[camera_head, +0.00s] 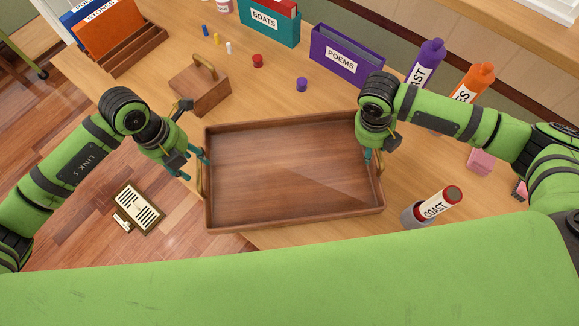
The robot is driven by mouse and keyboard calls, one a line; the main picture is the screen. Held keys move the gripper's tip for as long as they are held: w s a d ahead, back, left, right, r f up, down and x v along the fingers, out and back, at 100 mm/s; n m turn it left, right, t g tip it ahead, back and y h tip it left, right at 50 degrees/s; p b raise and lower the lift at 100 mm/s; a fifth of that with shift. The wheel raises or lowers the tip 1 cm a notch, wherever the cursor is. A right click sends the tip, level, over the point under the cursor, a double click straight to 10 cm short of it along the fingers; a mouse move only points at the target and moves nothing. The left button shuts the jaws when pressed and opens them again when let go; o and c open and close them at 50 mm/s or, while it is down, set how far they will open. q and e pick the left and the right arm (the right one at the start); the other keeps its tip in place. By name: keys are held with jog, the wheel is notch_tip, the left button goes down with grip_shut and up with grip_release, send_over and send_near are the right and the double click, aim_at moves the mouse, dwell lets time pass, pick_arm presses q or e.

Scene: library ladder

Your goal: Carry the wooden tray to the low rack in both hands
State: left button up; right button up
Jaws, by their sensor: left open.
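My right gripper (369,155) is at the tray's right end, just above the right handle (379,170). Its wrist hides most of its fingers, so its grip cannot be seen. I cannot make out the low rack in this view.
A wooden block with a brass handle (200,92) stands behind the tray's left corner. Behind are a purple POEMS box (346,56), a teal BOATS box (268,24) and bottles.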

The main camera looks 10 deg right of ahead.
aim_at(198, 167)
pick_arm(q)
jog(key=shift+d+f, duration=0.2)
jog(key=shift+f, duration=0.7)
jog(key=shift+d+f, duration=0.2)
jog(key=shift+f, duration=0.7)
pick_arm(e)
jog(key=shift+d+f, duration=0.2)
jog(key=shift+f, duration=0.7)
jog(key=shift+d+f, duration=0.15)
jog(key=shift+f, duration=0.75)
pick_arm(q)
grip_shut()
pick_arm(e)
grip_shut()
pick_arm(q)
jog(key=shift+d+r, duration=0.1)
